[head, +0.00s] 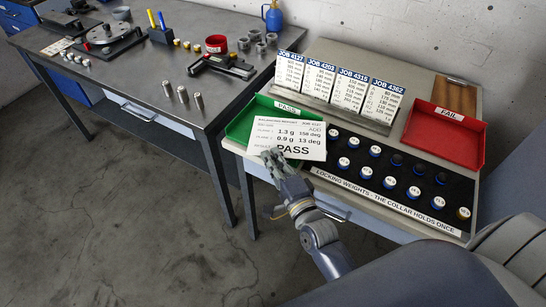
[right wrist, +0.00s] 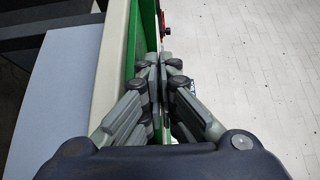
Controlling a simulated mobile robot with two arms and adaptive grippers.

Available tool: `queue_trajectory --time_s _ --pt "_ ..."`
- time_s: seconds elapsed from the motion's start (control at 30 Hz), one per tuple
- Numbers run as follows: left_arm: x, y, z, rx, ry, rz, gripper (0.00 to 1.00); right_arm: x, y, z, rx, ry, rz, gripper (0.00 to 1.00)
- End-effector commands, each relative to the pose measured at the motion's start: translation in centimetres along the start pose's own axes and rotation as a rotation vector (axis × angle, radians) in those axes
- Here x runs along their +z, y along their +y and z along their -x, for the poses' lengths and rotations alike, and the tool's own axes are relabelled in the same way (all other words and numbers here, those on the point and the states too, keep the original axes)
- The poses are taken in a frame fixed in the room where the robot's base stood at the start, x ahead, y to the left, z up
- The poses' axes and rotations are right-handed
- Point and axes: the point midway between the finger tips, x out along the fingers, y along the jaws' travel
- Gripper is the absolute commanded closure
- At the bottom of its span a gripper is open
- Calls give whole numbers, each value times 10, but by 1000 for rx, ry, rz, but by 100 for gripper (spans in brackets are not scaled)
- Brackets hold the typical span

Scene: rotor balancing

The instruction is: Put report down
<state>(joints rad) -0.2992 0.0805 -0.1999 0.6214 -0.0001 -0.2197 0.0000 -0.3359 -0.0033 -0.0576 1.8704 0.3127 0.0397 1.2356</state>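The report (head: 290,138) is a white card reading "PASS", with 1.3 g and 0.9 g lines. It is tilted over the front right part of the green PASS tray (head: 241,128). My right gripper (head: 273,157) is at the card's lower left edge and looks shut on it. In the right wrist view the fingers of my right gripper (right wrist: 160,62) are close together beside the tray's green wall (right wrist: 147,25); the card is edge-on and hard to make out there. Whether the card touches the tray floor cannot be told. My left gripper is not in view.
A red FAIL tray (head: 468,150) stands at the right. Job cards (head: 345,90) stand in a rack behind. A black board of locking weights (head: 395,180) lies in front. The left bench (head: 150,85) holds a rotor fixture (head: 107,37) and tools.

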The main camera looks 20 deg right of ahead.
Motion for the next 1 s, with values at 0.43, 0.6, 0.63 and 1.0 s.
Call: queue_trajectory --time_s 0.43,0.6,0.63,1.0 --pt "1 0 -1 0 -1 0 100 0 2 0 0 0 0 75" --pt "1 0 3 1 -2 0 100 0 -6 0 -1 0 0 75" --pt "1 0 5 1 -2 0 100 0 -9 0 -1 0 0 75" --pt "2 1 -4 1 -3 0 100 0 -4 66 5 -1 1 75"
